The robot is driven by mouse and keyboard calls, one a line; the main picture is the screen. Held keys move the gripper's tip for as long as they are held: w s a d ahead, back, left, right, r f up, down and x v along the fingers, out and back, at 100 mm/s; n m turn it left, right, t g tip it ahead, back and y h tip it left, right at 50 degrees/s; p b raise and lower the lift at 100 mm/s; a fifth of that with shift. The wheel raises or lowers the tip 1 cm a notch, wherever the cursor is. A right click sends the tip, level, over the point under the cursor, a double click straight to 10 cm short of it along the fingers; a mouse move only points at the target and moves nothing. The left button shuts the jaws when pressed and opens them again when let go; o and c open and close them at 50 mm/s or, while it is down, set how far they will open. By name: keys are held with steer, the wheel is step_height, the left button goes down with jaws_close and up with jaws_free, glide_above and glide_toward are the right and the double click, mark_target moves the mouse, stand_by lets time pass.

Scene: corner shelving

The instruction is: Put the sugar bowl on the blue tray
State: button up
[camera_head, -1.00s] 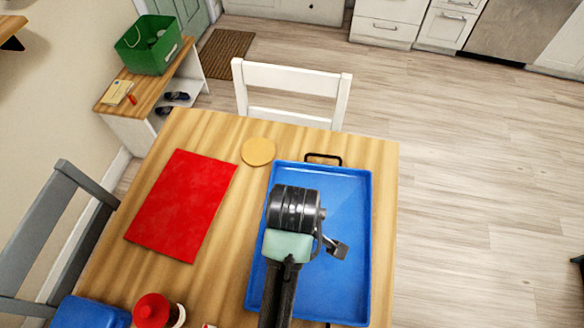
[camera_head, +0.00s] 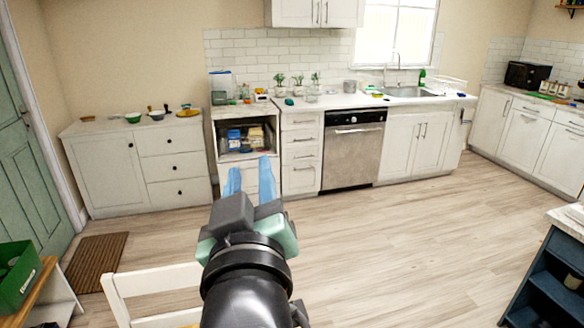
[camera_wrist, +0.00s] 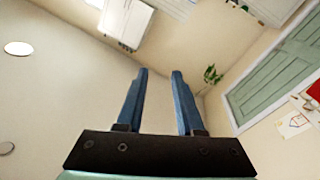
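My gripper (camera_head: 250,162) points away from me over the room, its two blue fingers parted with nothing between them. The wrist view also shows the gripper (camera_wrist: 158,72) open and empty, facing up toward the ceiling and walls. I cannot make out a sugar bowl for certain. A small green bowl (camera_head: 133,117) and a greyish bowl (camera_head: 157,115) stand on the white sideboard at the left, far from the gripper. The blue tray is out of view now.
The white sideboard (camera_head: 135,165) stands against the back wall, beside an open-fronted cabinet (camera_head: 248,140) and a counter with a dishwasher (camera_head: 352,150). A white chair (camera_head: 155,290) is close at the lower left. Blue shelving (camera_head: 555,270) stands at the right. The middle floor is open.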

steer(key=s+d+r+m+t+h, duration=0.1)
steer(key=s+r+t, duration=0.3)
steer(key=r, duration=0.6)
steer(key=s+d+r+m+t+h, duration=0.1)
steer(key=s+d+r+m+t, duration=0.3)
steer(key=s+r, duration=0.4)
step_height(320, 180, up, 2)
steer(key=shift+r+m+t, duration=0.2)
steer(key=shift+m+t, duration=0.1)
steer(key=shift+w, duration=0.1)
